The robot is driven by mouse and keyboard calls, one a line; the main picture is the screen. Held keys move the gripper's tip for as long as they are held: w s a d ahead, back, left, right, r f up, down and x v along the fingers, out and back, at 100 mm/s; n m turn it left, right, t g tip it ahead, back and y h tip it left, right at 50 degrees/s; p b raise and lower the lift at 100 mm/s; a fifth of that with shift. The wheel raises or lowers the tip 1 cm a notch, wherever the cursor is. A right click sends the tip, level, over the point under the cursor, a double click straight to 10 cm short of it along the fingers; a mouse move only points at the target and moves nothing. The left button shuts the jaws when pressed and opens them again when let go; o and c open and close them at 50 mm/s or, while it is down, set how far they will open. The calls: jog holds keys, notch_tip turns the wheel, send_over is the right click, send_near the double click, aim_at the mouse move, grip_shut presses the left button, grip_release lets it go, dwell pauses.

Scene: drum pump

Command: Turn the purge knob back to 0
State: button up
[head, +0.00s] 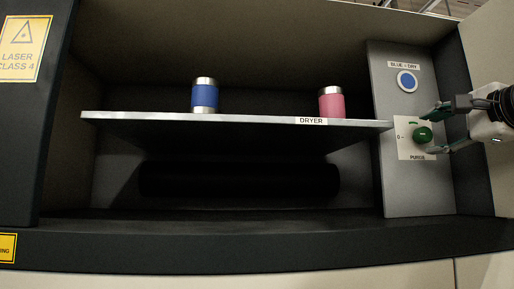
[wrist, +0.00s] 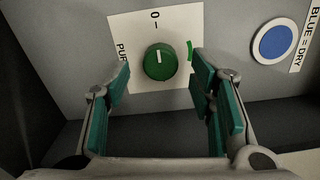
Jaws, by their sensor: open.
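The green purge knob (wrist: 160,64) sits on a white plate (wrist: 122,24) marked "PURGE". In the wrist view its white pointer line points up, toward the "0" mark (wrist: 155,16). A green arc (wrist: 190,50) is printed on the plate to the knob's right. The knob also shows in the head view (head: 423,135), where "0" lies to its left. My gripper (wrist: 161,72) is open, with one finger on each side of the knob and visible gaps to it in the wrist view. In the head view my gripper (head: 428,132) reaches in from the right.
A blue round indicator (head: 407,82) labelled "BLUE = DRY" is above the purge plate on the grey panel. The dryer shelf (head: 250,122) to the left bears a blue cylinder (head: 204,96) and a pink cylinder (head: 331,104). A dark roller (head: 240,180) lies below the shelf.

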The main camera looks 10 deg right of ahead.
jog(key=s, duration=1)
